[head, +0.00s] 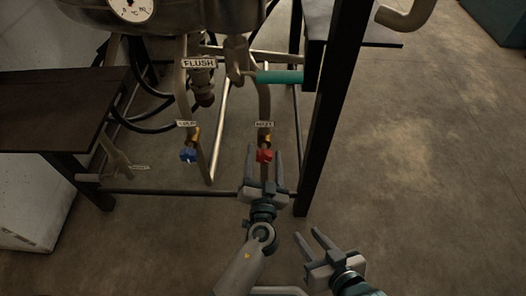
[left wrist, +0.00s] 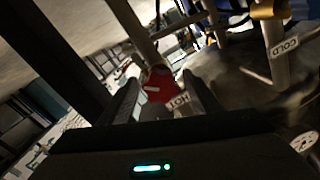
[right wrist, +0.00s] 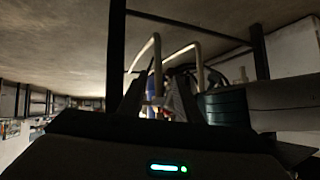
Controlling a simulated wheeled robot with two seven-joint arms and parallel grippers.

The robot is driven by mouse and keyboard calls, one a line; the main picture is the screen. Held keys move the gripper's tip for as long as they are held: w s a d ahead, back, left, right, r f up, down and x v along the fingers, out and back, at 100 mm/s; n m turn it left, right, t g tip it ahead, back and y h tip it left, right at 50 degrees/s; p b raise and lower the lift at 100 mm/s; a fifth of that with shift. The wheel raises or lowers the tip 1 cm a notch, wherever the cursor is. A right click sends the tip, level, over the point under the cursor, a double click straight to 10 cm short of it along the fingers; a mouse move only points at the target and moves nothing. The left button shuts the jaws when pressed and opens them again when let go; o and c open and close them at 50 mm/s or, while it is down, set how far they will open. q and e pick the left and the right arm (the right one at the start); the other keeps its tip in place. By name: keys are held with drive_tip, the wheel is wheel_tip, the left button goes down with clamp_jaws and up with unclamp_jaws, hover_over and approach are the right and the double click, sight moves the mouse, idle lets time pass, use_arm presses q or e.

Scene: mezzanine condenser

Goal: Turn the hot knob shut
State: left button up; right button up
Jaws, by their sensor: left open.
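The red hot knob (head: 265,155) sits on a vertical pipe under a small tag (head: 264,124). It also shows in the left wrist view (left wrist: 162,86), with the HOT tag (left wrist: 179,100) beside it. My left gripper (head: 264,154) is open, with one finger on each side of the red knob. I cannot tell whether either finger touches it. My right gripper (head: 308,233) is open and empty, lower and to the right, away from the pipes; its spread fingers also show in the right wrist view (right wrist: 157,85).
A blue knob (head: 188,155) hangs on the pipe to the left, under its own tag. A dark frame post (head: 335,100) stands close to the right of the red knob. A teal pipe sleeve (head: 280,76) is above. The floor (head: 440,150) at right is clear.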

use_arm(q)
drive_tip(key=c, duration=1)
drive_tip(key=shift+c, duration=0.2)
use_arm(e)
drive_tip(key=shift+r, duration=0.1)
